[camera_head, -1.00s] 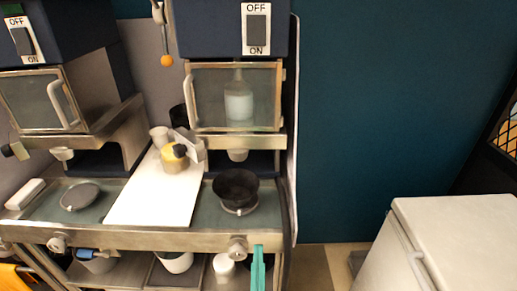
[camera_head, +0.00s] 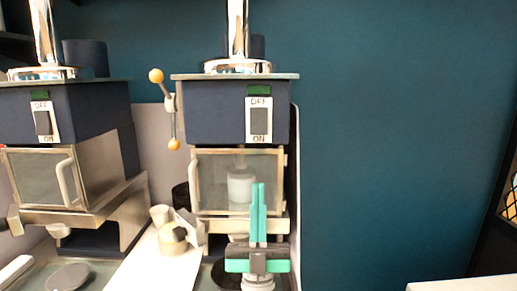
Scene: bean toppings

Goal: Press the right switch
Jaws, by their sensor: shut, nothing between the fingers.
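The right switch (camera_head: 260,121) is a dark rocker on a white plate marked OFF above and ON below, on the front of the right dark blue machine (camera_head: 212,122). A green block (camera_head: 259,90) sits just above its plate. The left switch (camera_head: 42,123) is a similar rocker on the left machine (camera_head: 90,108). My gripper (camera_head: 258,190) points upward with its teal fingers together and nothing between them. It is below the right switch, in front of the glass door (camera_head: 218,180), and apart from the switch in the picture. It hides part of the door and the spout below.
A lever with orange knobs (camera_head: 156,76) stands left of the right machine. Cups and a yellowish container (camera_head: 172,238) stand on the white board (camera_head: 150,265) between the machines. A white box top (camera_head: 462,284) is at lower right. The space before the teal wall is clear.

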